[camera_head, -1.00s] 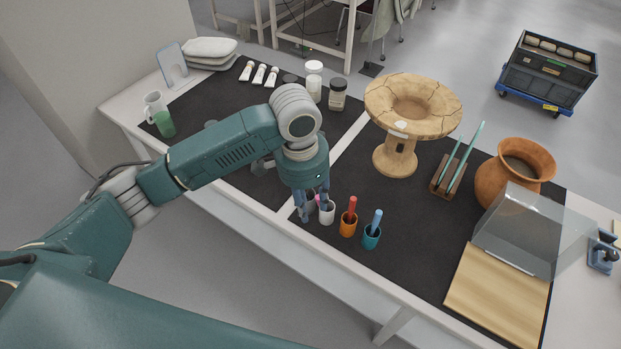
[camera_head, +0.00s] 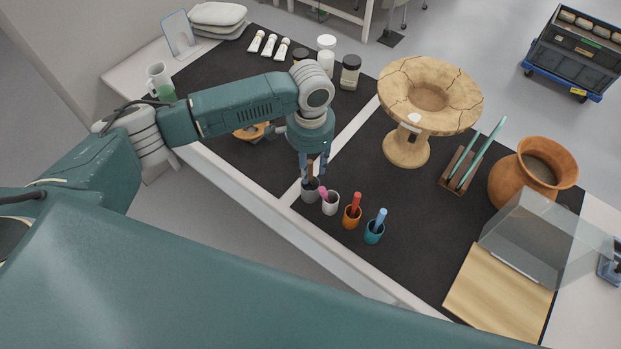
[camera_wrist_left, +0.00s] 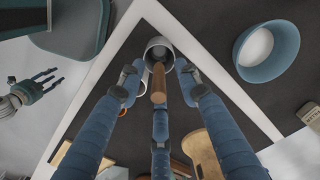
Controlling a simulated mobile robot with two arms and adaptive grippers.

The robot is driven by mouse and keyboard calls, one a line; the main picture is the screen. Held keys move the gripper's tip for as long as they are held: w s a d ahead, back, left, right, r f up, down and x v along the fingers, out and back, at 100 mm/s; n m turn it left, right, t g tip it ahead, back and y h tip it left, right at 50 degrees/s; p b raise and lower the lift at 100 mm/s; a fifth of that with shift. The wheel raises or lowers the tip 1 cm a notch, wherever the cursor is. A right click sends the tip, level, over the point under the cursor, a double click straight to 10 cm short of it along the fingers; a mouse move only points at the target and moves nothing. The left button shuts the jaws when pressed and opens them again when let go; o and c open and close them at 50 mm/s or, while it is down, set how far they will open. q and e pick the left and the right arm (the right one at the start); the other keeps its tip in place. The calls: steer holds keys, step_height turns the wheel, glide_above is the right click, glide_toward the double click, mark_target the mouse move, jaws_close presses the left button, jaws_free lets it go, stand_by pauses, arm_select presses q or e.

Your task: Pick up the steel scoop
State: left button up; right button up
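A brown wooden handle (camera_wrist_left: 158,84), which I take for the steel scoop's, stands up out of a grey cup (camera_head: 311,191) near the table's front edge. The rest of it is hidden in the cup. The cup also shows in the left wrist view (camera_wrist_left: 158,46). My left gripper (camera_head: 313,168) is above this cup, pointing down. In the left wrist view its fingers (camera_wrist_left: 160,88) are spread around the handle, with gaps visible. My right gripper (camera_wrist_left: 37,90) appears at the left of that view, empty, fingers spread, away from the table.
White (camera_head: 330,204), orange (camera_head: 351,219) and teal (camera_head: 373,234) cups with coloured tools stand close to the right. A cracked clay stand (camera_head: 404,150), rack (camera_head: 452,181) and clay pot (camera_head: 505,186) are farther right. A blue bowl (camera_wrist_left: 247,70) shows in the left wrist view.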

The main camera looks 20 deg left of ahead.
arm_select(q)
steer(key=shift+f, duration=1.15)
steer(key=c, duration=0.3)
jaws_close()
steer(key=shift+r, duration=0.25)
step_height(320, 180, up, 20)
steer(key=b, duration=0.3)
steer(key=shift+f, duration=0.25)
arm_select(e)
step_height(320, 180, down, 2)
steer(key=shift+w+f, duration=0.15)
steer(key=shift+f, duration=0.1)
